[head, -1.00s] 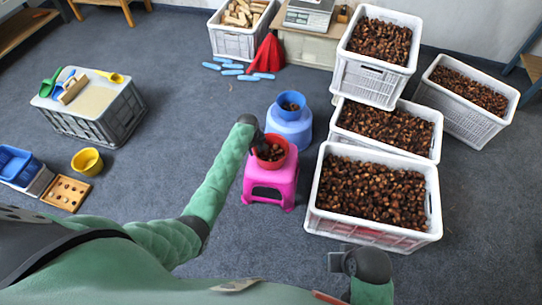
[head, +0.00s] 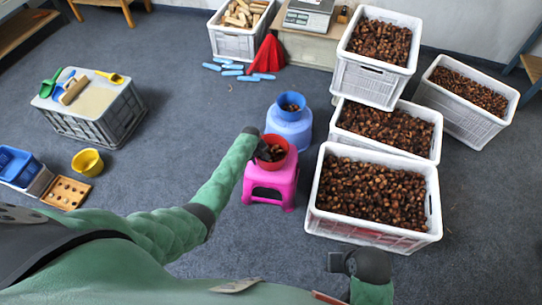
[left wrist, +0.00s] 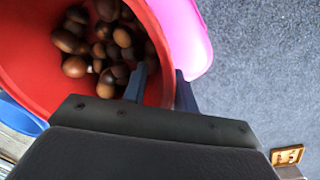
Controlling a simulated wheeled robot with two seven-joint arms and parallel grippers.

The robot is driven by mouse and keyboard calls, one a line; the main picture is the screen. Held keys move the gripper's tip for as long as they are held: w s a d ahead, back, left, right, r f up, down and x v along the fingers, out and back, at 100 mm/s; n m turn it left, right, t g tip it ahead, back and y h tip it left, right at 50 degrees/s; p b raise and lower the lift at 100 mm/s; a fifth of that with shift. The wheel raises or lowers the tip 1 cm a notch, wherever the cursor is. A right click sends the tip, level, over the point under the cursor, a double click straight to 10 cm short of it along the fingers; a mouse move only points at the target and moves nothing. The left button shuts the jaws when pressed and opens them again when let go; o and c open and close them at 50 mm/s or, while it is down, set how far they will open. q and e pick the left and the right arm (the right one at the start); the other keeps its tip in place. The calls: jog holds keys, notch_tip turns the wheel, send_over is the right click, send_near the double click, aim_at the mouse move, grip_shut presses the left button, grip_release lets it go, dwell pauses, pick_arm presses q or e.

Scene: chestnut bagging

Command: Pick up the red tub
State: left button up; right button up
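The red tub (head: 279,142) stands on the pink stool (head: 270,182) with chestnuts in it. It also shows in the left wrist view (left wrist: 30,45), its chestnuts in plain sight. My left gripper (left wrist: 160,82) is at the tub's wall. One finger is inside the tub and the other is outside, with the rim between them. The fingers look apart, not closed on the wall. In the head view the left gripper (head: 259,146) is mostly hidden by its own wrist. My right gripper (head: 335,262) is low near the front crate, away from the tub; its fingers are not clear.
A blue tub (head: 291,109) stands on a blue stool (head: 289,129) just behind. White crates of chestnuts (head: 372,238) stand close on the right. A yellow tub (head: 87,163) and a grey crate (head: 122,117) are at the left. The floor between is clear.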

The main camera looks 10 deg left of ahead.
pick_arm(q)
grip_shut()
dwell(1.4)
